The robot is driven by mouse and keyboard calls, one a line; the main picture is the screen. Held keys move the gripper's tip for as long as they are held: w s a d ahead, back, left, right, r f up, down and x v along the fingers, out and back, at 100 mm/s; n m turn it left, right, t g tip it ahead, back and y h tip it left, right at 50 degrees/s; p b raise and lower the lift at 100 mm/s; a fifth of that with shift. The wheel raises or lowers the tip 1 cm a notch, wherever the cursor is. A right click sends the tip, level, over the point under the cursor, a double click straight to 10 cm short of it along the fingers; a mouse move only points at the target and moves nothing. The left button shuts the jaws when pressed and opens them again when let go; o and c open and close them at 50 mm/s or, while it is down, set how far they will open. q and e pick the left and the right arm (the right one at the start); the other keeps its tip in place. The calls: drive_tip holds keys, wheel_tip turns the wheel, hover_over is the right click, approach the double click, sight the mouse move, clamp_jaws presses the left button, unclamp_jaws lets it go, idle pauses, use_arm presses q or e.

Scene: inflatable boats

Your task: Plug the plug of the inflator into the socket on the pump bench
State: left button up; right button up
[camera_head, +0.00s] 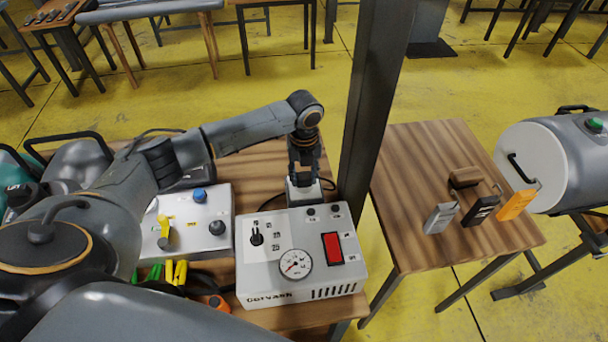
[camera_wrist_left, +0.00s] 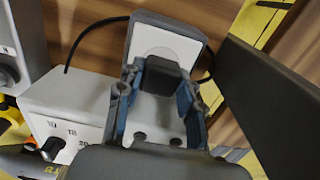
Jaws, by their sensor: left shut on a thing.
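The inflator, a white box (camera_head: 258,285) with a gauge, a black knob and a red switch, stands on the wooden pump bench. It also shows in the left wrist view (camera_wrist_left: 62,100). My left gripper (camera_head: 303,176) points down behind the inflator's back edge. In the left wrist view, my left gripper (camera_wrist_left: 160,100) is shut on a dark block, seemingly the plug (camera_wrist_left: 166,76). Right at the plug is a pale socket (camera_wrist_left: 140,42) with a grey rim and a round face. I cannot tell whether the plug is in it. My right gripper is out of view.
A dark post (camera_head: 368,110) rises close right of my left gripper. A second control box (camera_head: 215,240) with knobs is left of the inflator. A side table (camera_head: 415,170) holds several tagged items, and a grey tank (camera_head: 560,165) lies at right.

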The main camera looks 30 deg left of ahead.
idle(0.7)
use_arm(q)
drive_tip(key=shift+p, duration=0.4)
drive_tip(key=shift+p, duration=0.6)
idle(1.0)
drive_tip(key=shift+f+b, duration=0.35)
drive_tip(key=shift+f, duration=0.25)
idle(0.4)
drive_tip(key=o, duration=1.1)
drive_tip(key=shift+o, duration=0.2)
